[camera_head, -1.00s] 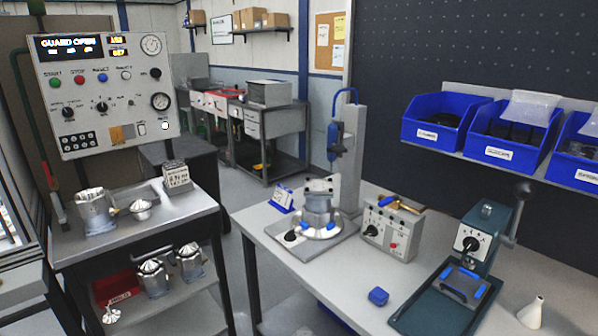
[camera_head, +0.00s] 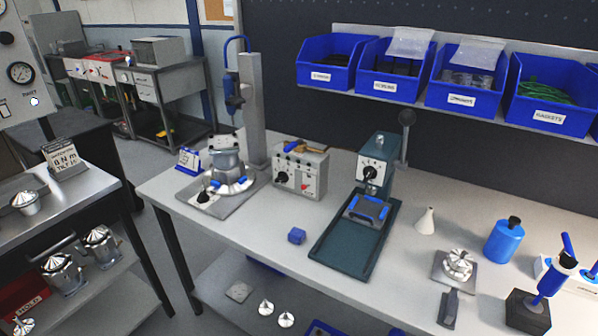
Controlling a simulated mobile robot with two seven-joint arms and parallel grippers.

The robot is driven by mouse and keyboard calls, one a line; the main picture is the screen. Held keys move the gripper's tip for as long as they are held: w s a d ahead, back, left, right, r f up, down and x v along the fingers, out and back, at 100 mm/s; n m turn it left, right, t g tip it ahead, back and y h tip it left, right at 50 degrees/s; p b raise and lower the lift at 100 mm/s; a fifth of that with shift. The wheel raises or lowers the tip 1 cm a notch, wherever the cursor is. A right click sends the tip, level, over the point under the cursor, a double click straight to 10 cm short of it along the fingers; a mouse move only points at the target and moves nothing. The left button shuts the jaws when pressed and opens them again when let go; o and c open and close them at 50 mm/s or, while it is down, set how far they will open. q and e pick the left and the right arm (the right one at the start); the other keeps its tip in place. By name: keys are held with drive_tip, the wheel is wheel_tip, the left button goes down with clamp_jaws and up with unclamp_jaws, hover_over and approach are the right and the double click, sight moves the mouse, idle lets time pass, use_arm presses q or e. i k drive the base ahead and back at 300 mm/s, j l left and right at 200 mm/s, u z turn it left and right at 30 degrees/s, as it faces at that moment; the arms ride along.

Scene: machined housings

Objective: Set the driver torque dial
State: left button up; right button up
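A grey control box (camera_head: 300,172) stands on the workbench, with a black dial (camera_head: 282,178) and a small red button on its front face. A brass-coloured and blue tool lies on top of it. The setting the dial points to is too small to read. A small card (camera_head: 63,157) on the left bench carries printed text that seems to include "N m". Neither of my grippers is in view.
A fixture with a metal housing (camera_head: 226,160) stands left of the box, before a grey column (camera_head: 252,110). A green press (camera_head: 372,175) stands to the right. Blue bins (camera_head: 395,75) hang above.

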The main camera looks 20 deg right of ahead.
sight(283, 178)
drive_tip(key=i+j+z, duration=0.15)
drive_tip(key=j, duration=0.15)
drive_tip(key=i+j+z, duration=0.1)
drive_tip(key=j, duration=0.2)
drive_tip(key=i+j+z, duration=0.25)
drive_tip(key=j, duration=0.35)
